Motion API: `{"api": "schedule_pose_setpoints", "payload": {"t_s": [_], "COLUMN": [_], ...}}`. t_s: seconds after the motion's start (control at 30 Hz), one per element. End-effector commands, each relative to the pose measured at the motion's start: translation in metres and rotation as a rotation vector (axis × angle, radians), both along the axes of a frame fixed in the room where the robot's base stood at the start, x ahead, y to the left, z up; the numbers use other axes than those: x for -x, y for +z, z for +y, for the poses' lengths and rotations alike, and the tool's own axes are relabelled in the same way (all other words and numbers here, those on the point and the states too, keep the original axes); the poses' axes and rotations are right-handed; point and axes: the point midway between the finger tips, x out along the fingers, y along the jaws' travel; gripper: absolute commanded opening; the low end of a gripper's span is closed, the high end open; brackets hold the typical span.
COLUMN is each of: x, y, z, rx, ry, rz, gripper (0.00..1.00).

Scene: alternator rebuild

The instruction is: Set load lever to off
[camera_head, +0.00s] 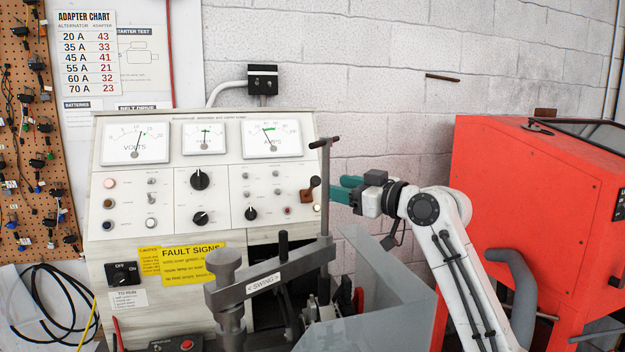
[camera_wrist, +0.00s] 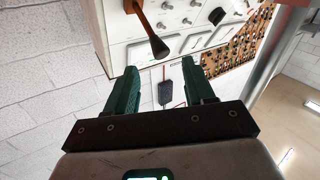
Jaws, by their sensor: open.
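The load lever (camera_head: 314,183) has a black knob and a brown base at the right edge of the white test panel (camera_head: 225,150). In the wrist view the lever (camera_wrist: 152,35) points toward me, with its knob just beyond the fingertips, nearer the left one. My gripper (camera_head: 340,188) has green fingers and is just right of the lever in the head view. In the wrist view my gripper (camera_wrist: 163,74) is open with nothing held between its fingers. I see no contact with the lever. Its on and off marks are not readable.
A grey post with a T-handle (camera_head: 325,180) stands in front of the panel's right side, close to the lever. A swing arm (camera_head: 265,280) and a grey guard (camera_head: 390,290) are below my gripper. A red cabinet (camera_head: 550,200) stands at the right.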

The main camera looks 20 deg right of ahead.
Motion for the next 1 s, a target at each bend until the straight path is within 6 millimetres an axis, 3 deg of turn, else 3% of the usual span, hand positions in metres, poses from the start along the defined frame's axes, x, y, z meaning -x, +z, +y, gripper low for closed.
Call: {"api": "schedule_pose_setpoints", "payload": {"t_s": [0.2, 0.4, 0.87, 1.0], "x": [-0.036, -0.057, -0.066, -0.066], "y": [0.003, 0.001, 0.000, 0.000], "z": [0.023, 0.036, 0.041, 0.041], "rx": [0.001, 0.000, 0.000, 0.000], "ry": [0.002, 0.001, 0.000, 0.000], "rz": [0.002, 0.001, 0.000, 0.000], "gripper": [0.53, 0.53, 0.53, 0.41]}}
